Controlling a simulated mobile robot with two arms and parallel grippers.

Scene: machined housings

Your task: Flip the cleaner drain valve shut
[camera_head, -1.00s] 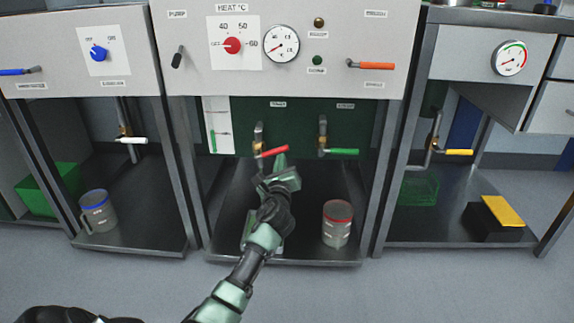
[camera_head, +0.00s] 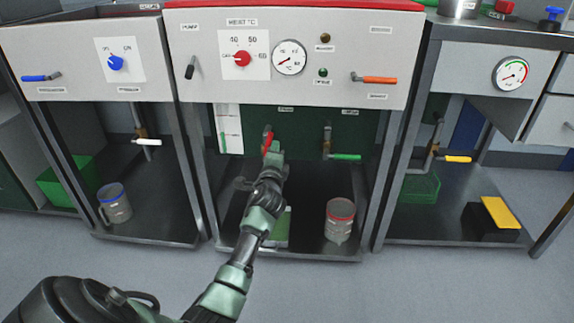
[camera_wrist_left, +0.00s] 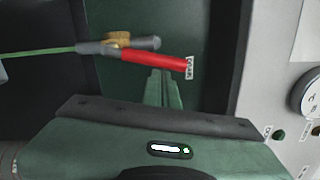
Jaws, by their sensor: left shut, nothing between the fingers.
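A valve with a red handle (camera_head: 268,140) hangs under the middle housing in the head view. The handle stands close to upright and my gripper partly hides it. In the left wrist view the red handle (camera_wrist_left: 150,58) runs from a brass body (camera_wrist_left: 118,39) toward a small label, whose text is too small to read surely. My left gripper (camera_head: 273,150) is shut and empty. Its fingertips (camera_wrist_left: 162,76) are right by the handle's side; I cannot tell whether they touch. My right gripper is not in view.
A green-handled valve (camera_head: 345,156) hangs to the right under the same housing. A red-rimmed jug (camera_head: 339,222) stands on the shelf below. The housing's front panel (camera_head: 210,88) overhangs the valves, and metal legs (camera_head: 385,180) bound the bay.

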